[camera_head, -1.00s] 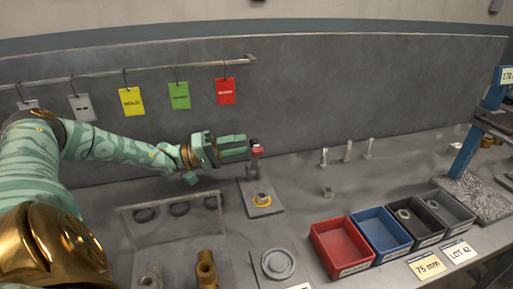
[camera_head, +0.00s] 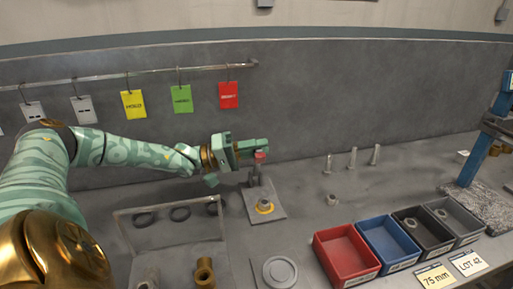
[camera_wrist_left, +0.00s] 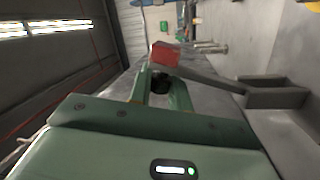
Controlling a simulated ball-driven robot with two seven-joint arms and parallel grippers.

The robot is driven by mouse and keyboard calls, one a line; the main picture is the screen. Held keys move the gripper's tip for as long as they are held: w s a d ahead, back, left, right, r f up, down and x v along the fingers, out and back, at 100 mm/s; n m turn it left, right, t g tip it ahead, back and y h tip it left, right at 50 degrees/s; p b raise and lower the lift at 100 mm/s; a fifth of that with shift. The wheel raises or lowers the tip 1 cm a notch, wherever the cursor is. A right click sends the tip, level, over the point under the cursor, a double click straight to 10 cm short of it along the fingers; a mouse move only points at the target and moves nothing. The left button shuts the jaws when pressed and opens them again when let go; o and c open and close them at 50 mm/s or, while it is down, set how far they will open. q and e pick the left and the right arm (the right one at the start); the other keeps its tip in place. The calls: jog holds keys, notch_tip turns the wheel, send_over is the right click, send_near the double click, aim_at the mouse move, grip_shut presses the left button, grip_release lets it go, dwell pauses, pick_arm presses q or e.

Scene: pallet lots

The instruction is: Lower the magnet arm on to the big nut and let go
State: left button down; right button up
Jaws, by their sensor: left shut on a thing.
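The magnet arm has a red end (camera_head: 260,156) and stands raised on its base plate (camera_head: 277,211). My left gripper (camera_head: 262,149) is shut on the red end, above and behind the nut. In the left wrist view the red end (camera_wrist_left: 165,55) shows between my fingers, and a grey bar runs from it to a bracket (camera_wrist_left: 275,93). The nut is not clear in the wrist view. My right gripper is out of view.
A clear-walled stand (camera_head: 150,240) with dark rings behind it is at the front left. Red (camera_head: 345,255), blue (camera_head: 385,242) and darker bins line the front right. Several small posts stand behind them. A round dish (camera_head: 280,271) lies in front of the plate.

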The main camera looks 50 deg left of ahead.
aim_at(259, 153)
pick_arm(q)
jog(key=shift+s+d+r+m+p, duration=0.15)
jog(key=shift+d+m+p, duration=0.1)
jog(key=shift+m+p, duration=0.25)
jog(key=m+p, duration=0.1)
jog(key=d+m+p, duration=0.1)
jog(key=p, duration=0.1)
jog(key=s+d+m+g+p, duration=0.1)
jog(key=p, duration=0.1)
jog(key=shift+s+d+f, duration=0.1)
jog(key=shift+f, duration=0.25)
jog(key=shift+s+d+f+m+p, duration=0.1)
jog(key=shift+d+f+m+p, duration=0.15)
jog(key=shift+m, duration=0.2)
jog(key=shift+s+d+f+m+p, duration=0.1)
jog(key=shift+d+m+p, duration=0.05)
jog(key=shift+m+p, duration=0.25)
jog(key=shift+s+d+f+m+g+p, duration=0.2)
jog(key=shift+d+f+m+g+p, duration=0.35)
jog(key=shift+m, duration=0.4)
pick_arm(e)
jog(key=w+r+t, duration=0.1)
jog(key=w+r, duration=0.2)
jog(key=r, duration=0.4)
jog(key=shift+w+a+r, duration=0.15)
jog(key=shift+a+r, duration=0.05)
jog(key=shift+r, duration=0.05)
pick_arm(q)
jog(key=shift+a+f, duration=0.1)
